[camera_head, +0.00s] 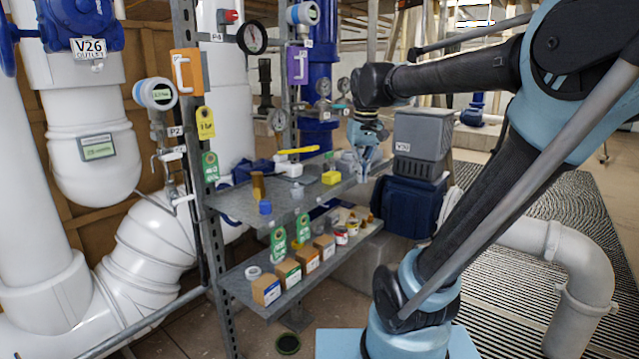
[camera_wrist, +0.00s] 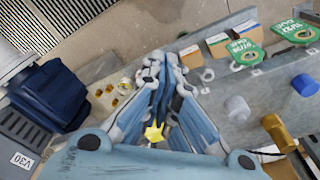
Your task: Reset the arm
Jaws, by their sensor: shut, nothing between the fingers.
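My gripper (camera_head: 366,172) is at the end of my raised arm, fingers pointing down, over the far right end of the upper grey shelf (camera_head: 238,203). In the wrist view the fingers (camera_wrist: 165,62) are close together with nothing held. A yellow block (camera_head: 331,177) lies on the shelf left of the gripper. A yellow patch (camera_wrist: 153,132) shows between the finger bases in the wrist view; I cannot tell what it belongs to.
Brass fitting (camera_head: 258,185) and blue cap (camera_head: 265,207) stand on the upper shelf. Small boxes (camera_head: 266,289) line the lower shelf. A white pipe (camera_head: 560,250) and floor grating (camera_head: 600,210) lie further right.

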